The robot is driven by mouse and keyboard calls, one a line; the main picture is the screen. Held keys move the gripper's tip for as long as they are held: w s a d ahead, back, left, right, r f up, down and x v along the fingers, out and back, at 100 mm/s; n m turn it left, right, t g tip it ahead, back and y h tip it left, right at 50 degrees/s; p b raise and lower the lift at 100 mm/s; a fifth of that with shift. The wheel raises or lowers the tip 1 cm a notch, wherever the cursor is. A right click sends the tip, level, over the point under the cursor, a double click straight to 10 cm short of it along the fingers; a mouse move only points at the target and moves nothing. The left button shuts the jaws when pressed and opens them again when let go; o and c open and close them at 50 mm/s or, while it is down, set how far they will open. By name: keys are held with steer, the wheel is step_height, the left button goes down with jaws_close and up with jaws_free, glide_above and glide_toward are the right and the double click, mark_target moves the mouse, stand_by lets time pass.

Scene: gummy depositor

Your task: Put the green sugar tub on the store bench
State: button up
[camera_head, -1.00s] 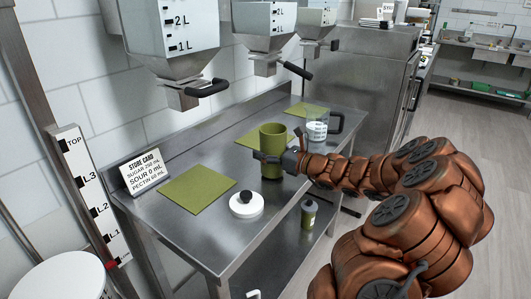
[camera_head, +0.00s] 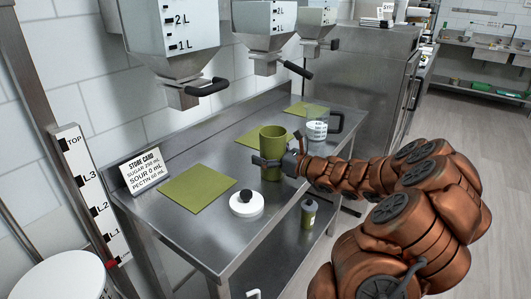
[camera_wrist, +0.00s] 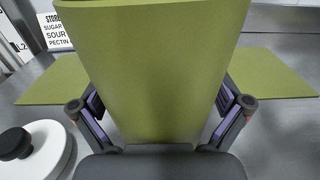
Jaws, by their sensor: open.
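The green sugar tub (camera_head: 272,143) stands upright on the steel bench (camera_head: 222,232), near the middle green mat. My gripper (camera_head: 277,158) is level with the tub's middle, with its fingers on either side of it. In the wrist view the tub (camera_wrist: 155,75) fills the centre between the two spread fingers (camera_wrist: 160,108). The jaws are open; I cannot tell whether either finger touches the wall. The tub's inside and its base are hidden in the wrist view. The store card (camera_head: 143,168) stands at the bench's left back.
A white lid with a black knob (camera_head: 246,206) lies at the front. A clear jug (camera_head: 317,130) is behind the tub. Green mats (camera_head: 197,188) lie along the bench. Hoppers with black handles (camera_head: 205,88) hang above. A small container (camera_head: 309,214) sits on the lower shelf.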

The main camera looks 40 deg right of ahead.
steer(key=shift+r, duration=0.1)
steer(key=shift+s+d, duration=0.1)
steer(key=shift+s, duration=0.1)
steer(key=v, duration=1.1)
steer(key=shift+s+d, duration=0.1)
steer(key=shift+s, duration=0.2)
stand_by(0.5)
